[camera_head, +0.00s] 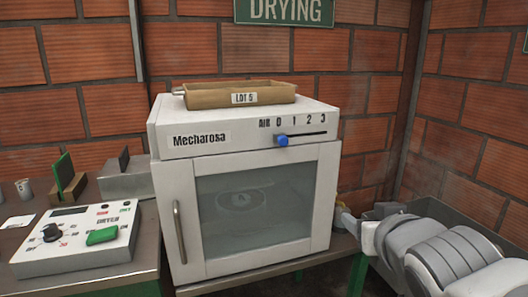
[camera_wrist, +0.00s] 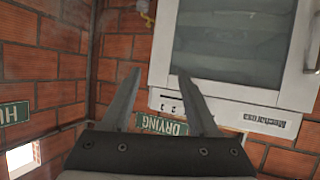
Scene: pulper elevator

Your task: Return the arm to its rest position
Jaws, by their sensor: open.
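The wrist picture is upside down, with the white Mecharosa dryer (camera_wrist: 238,88) above and to the right of the fingers. In the head view, my arm (camera_head: 440,257) is folded low at the right, beside the dryer (camera_head: 252,155). The gripper fingers cannot be made out in the head view. The dryer door (camera_head: 255,212) is shut. Its blue slider knob (camera_head: 282,140) sits near the 0 mark.
A brown tray (camera_head: 240,95) labelled LOT 5 lies on the dryer. A control box (camera_head: 75,240) with a black dial and green switch stands on the left table, near a small cup (camera_head: 24,190). A grey bin (camera_head: 450,213) is behind my arm. Brick walls close the corner.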

